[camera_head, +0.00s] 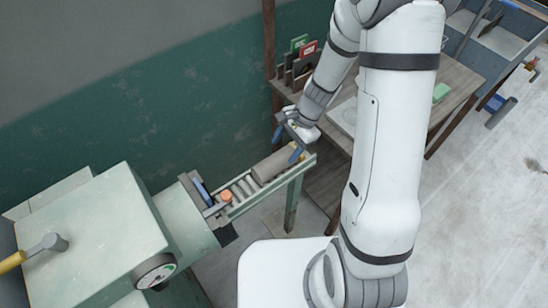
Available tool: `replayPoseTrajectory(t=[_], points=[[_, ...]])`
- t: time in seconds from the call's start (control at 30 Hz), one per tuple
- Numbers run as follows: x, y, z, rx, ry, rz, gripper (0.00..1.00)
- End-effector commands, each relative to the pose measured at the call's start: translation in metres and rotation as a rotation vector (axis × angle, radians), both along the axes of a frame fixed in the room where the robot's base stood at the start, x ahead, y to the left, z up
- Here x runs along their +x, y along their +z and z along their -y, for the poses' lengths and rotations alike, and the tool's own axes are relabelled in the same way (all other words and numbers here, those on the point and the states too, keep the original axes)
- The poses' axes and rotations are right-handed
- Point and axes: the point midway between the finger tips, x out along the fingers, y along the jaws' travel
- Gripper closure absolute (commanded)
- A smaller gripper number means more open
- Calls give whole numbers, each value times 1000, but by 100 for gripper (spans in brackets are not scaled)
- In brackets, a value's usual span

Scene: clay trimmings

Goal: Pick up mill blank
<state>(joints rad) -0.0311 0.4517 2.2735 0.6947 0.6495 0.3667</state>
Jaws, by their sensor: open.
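The mill blank appears to be the tan-grey cylinder (271,166) lying on its side on the roller rack beside the green machine. It lies near the rack's right end. My gripper (287,144) is open above and beside the cylinder's right end, with one blue finger close to that end and the other farther back. From this angle I cannot tell whether a finger touches the cylinder.
The roller rack (236,207) runs from the green machine (107,235) toward my gripper. Behind my arm is a wooden table (456,82) with upright books or folders (301,62). Open floor (480,220) lies to the right.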

Motion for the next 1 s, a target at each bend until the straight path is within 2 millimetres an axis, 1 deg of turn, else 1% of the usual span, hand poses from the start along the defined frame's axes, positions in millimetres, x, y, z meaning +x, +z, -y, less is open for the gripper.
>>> replayPoseTrajectory(t=[0.1,0.37,0.5,0.6,0.7,0.9,1.0], points=[[-2,-14,-5,1,-4,-7,41],[-2,-39,-13,0,-4,-7,41],[-2,-58,-18,0,-3,-7,41],[-3,-68,-22,0,-3,-6,41],[-3,-72,-24,0,-3,-3,41],[-3,-72,-24,0,-4,-2,41],[-3,-72,-23,0,-4,-2,48]])
